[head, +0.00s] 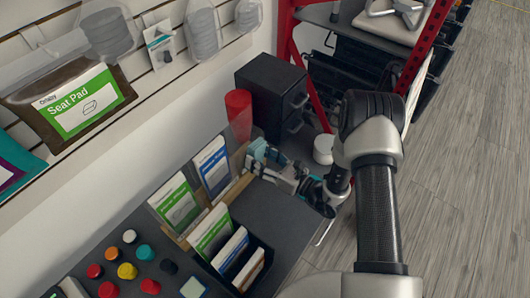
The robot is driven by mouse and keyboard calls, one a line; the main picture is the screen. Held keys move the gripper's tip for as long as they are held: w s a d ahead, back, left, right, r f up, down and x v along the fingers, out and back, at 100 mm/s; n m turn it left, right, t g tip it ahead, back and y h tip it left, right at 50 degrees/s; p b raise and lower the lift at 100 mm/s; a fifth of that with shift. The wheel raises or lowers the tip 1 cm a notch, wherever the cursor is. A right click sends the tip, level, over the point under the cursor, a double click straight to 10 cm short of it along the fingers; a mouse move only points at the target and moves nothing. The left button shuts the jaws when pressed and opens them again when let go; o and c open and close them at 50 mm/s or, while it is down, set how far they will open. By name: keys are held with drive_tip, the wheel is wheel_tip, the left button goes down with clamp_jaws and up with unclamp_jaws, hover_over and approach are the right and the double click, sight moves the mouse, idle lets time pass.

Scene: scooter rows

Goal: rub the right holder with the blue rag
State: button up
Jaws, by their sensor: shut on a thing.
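A row of clear upright holders stands on a wooden strip at the back of the dark counter. The left one holds a green-and-white card (178,205) and the one beside it a blue-and-white card (213,168). The right holder (241,128) is a clear panel with no card that I can make out. My gripper (260,160) is shut on the blue rag (257,149), a small light-blue piece at its fingertips. The rag is close to the right holder's lower front; I cannot tell whether they touch. My gripper hides part of the rag.
Several more cards stand in a dark box (262,258) at the counter's front. Several coloured knobs (127,271) lie front left. A red cylinder (238,108), a black drawer unit (272,90) and a white round container (323,149) stand behind. A red-framed rack rises at the back right.

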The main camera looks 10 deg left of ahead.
sight(243, 161)
drive_tip(key=shift+s+a, duration=0.55)
drive_tip(key=shift+s, duration=0.4)
drive_tip(key=shift+s+a, duration=0.5)
drive_tip(key=shift+s, duration=0.4)
drive_tip(key=v, duration=0.6)
drive_tip(key=shift+p, duration=0.35)
drive_tip(key=shift+v, duration=1.5)
drive_tip(key=shift+w+a, duration=0.1)
drive_tip(key=shift+x, duration=3.4)
drive_tip(key=shift+b+x, duration=0.3)
drive_tip(key=shift+x, duration=0.75)
